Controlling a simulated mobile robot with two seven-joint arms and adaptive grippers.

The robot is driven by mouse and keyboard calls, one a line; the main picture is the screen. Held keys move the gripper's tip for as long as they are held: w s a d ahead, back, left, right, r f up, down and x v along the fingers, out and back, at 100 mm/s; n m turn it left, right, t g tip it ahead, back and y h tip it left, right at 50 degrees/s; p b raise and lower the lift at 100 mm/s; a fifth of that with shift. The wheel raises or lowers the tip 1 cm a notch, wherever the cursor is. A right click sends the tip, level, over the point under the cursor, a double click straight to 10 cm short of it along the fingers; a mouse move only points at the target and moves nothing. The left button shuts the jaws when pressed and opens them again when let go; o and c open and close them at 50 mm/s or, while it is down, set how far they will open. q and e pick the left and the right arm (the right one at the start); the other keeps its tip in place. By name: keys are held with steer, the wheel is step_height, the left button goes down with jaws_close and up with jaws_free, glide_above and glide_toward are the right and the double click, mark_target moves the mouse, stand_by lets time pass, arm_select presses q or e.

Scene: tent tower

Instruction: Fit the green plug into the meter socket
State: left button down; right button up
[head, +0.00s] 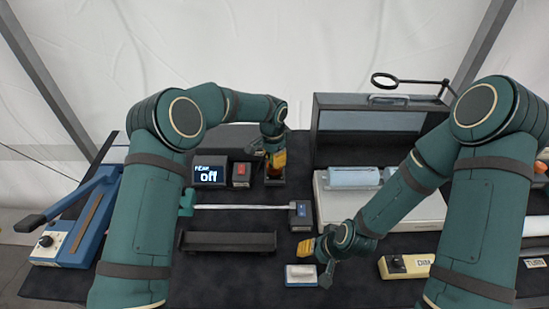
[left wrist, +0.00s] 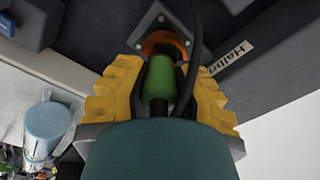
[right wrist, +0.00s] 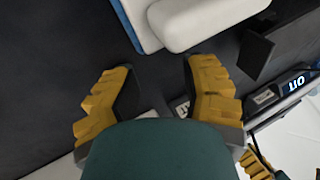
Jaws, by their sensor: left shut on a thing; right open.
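The green plug (left wrist: 158,82) is between the yellow fingers of my left gripper (left wrist: 160,90) in the left wrist view, with a dark cable running past it. Its front end is at an orange ring socket (left wrist: 163,38) on a dark plate; I cannot tell how deep it sits. In the head view my left gripper (head: 270,160) is down at the dark socket box (head: 276,181), and the plug is mostly hidden. My right gripper (head: 316,262) is open and empty by a white block (head: 300,272); its fingers (right wrist: 160,105) show apart in the right wrist view.
A display (head: 209,174) reading "PEAK off" and a red-switch box (head: 241,174) stand left of the socket. A metal rod (head: 245,207) and black tray (head: 227,242) lie in front. A blue lever device (head: 78,220) is at left, an open case (head: 365,140) at right.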

arm_select(q)
steer(key=shift+s+f, duration=0.15)
steer(key=shift+f, duration=0.05)
arm_select(e)
steer(key=shift+s+d+f, duration=0.1)
steer(key=shift+s+f, duration=0.05)
steer(key=shift+f, duration=0.4)
arm_select(q)
steer(key=shift+r, duration=0.35)
arm_select(e)
steer(key=shift+r, duration=0.1)
arm_select(q)
steer(key=shift+w+g+p, duration=0.4)
steer(key=shift+w+p, duration=0.05)
steer(key=shift+w, duration=0.15)
arm_select(e)
steer(key=shift+r, duration=0.15)
